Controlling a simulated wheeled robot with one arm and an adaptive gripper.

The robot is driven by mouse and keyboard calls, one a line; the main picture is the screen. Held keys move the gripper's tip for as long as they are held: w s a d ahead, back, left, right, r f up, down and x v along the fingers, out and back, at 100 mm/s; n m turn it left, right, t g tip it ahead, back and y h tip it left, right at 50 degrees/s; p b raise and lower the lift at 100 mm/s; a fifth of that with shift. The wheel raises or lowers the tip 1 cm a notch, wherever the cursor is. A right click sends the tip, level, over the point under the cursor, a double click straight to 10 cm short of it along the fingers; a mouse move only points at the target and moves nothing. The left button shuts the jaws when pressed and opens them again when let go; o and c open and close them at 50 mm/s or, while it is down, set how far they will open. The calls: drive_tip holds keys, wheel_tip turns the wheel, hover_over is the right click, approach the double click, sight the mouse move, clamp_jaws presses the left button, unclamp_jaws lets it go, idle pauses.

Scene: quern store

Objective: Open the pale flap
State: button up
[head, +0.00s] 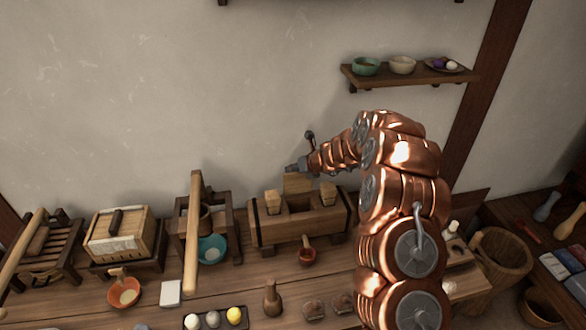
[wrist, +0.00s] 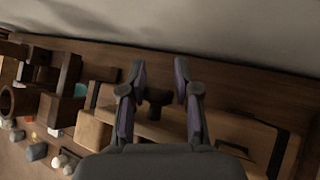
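A pale upright board (head: 297,185), which looks like the pale flap, stands at the back of a brown wooden block (head: 270,230). A paler square block stands at each side of it, with a dark hollow in front. My gripper (head: 299,154) is just above the board, close to the wall; I cannot tell whether it touches. In the wrist view my gripper (wrist: 160,72) has its two fingers apart with nothing held. A small dark piece (wrist: 155,98) shows between and below them, against brown wood. The flap is not clear in that view.
A pale slatted box (head: 118,238) with a dark handle stands at left. A teal bowl (head: 211,249), red cup (head: 306,256) and wooden pestle (head: 272,299) stand nearby. The wall (head: 150,80) is close behind. A shelf (head: 410,77) with bowls hangs above right.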

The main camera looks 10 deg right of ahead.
drive_tip(key=o, duration=0.3)
drive_tip(key=shift+s+d+f, duration=0.2)
drive_tip(key=shift+d+f, duration=0.2)
drive_tip(key=shift+f, duration=0.35)
drive_tip(key=shift+o, duration=0.5)
drive_tip(key=shift+a+r, duration=0.15)
drive_tip(key=shift+r, duration=0.05)
drive_tip(key=v, duration=1.2)
drive_tip(key=shift+r, duration=0.15)
drive_tip(key=shift+w, duration=0.15)
